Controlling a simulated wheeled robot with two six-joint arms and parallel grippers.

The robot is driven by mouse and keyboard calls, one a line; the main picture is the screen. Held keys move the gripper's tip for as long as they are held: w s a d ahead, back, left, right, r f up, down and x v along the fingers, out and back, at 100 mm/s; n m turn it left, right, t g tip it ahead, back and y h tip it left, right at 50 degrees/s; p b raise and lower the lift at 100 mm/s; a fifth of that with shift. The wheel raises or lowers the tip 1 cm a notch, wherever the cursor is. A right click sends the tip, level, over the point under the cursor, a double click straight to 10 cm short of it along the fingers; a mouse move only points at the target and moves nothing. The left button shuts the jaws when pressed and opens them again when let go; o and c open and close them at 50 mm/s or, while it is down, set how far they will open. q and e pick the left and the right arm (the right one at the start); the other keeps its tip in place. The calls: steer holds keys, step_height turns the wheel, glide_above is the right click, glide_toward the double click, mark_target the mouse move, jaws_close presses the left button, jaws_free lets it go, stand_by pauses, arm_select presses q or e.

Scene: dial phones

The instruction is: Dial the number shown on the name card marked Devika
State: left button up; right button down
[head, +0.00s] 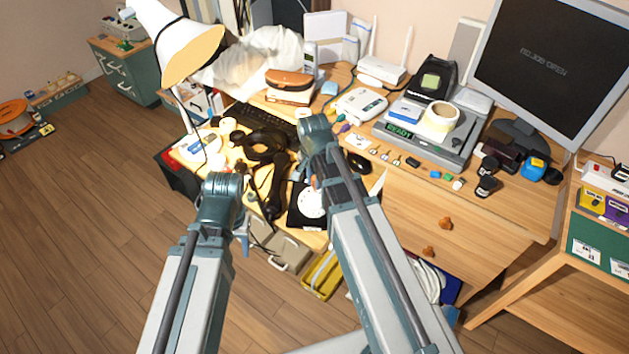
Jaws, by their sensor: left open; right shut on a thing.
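A black phone with a white rotary dial (311,204) sits at the front edge of the desk, partly covered by my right arm. A black curved handset-like piece (273,190) lies left of the dial, with more black phone-like parts behind it. My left gripper (243,241) shows only as a small blue-grey part beside my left arm, low at the desk's front edge and left of the dial; it is apart from the dial. I cannot read any name card marked Devika.
The desk holds a lamp (186,50), a keyboard (262,119), a grey device reading READY (400,131), a tape roll (440,117) and a monitor (549,62). Small items crowd the middle. A side table (560,240) stands at right. Open floor lies left.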

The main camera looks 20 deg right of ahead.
steer(key=shift+d, duration=0.1)
stand_by(0.4)
steer(key=shift+s+d+f, duration=0.1)
steer(key=shift+s+d, duration=0.2)
steer(key=shift+d, duration=0.15)
steer(key=shift+s+d+f, duration=0.15)
steer(key=shift+s+d, duration=0.25)
steer(key=shift+s, duration=0.15)
stand_by(0.3)
steer(key=shift+s+d+f+b, duration=0.2)
steer(key=shift+s+d+b, duration=0.05)
steer(key=shift+s+b, duration=0.2)
steer(key=shift+s, duration=0.1)
